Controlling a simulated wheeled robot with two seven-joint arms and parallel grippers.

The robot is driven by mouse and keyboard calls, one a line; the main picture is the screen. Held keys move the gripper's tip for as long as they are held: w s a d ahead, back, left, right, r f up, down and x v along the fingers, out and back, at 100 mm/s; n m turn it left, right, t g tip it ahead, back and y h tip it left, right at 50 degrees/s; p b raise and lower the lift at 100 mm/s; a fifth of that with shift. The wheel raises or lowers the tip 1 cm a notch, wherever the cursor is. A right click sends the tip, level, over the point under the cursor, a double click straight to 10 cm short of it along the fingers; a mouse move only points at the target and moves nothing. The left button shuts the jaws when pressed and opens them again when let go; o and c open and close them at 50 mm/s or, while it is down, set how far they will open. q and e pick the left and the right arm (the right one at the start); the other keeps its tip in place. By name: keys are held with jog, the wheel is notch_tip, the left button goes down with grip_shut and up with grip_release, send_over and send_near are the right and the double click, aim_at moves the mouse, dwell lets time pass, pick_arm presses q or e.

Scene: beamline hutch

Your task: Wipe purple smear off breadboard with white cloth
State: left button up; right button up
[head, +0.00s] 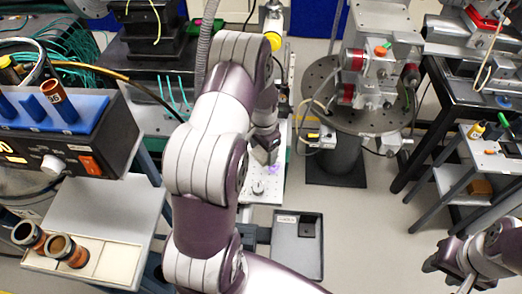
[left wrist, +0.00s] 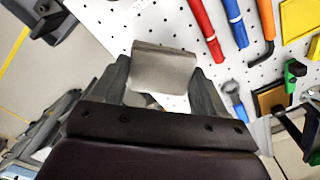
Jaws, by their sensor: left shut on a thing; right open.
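The white perforated breadboard (head: 265,190) lies below my left arm in the head view, and its holed surface fills much of the left wrist view (left wrist: 195,15). A faint purple smear (head: 272,170) shows on it just below my left gripper (head: 265,153). In the left wrist view, that gripper (left wrist: 163,85) is shut on a pale grey-white folded piece, which looks like the cloth (left wrist: 165,67), over the board. I cannot tell whether it touches the board. The smear is not visible in the left wrist view. My right gripper (head: 437,263) is open at the lower right, away from the board.
Red and blue-handled tools (left wrist: 207,30) lie on the board, with a hex key (left wrist: 265,30) beside them. A round perforated table (head: 350,115) with red-ended equipment stands right of the board. A grey tray (head: 297,250) is in front. A bench with a blue rack (head: 40,110) stands left.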

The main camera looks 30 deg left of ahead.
pick_arm(q)
jog(key=shift+r+p, duration=0.75)
jog(key=shift+r, duration=0.5)
jog(key=shift+d, duration=0.1)
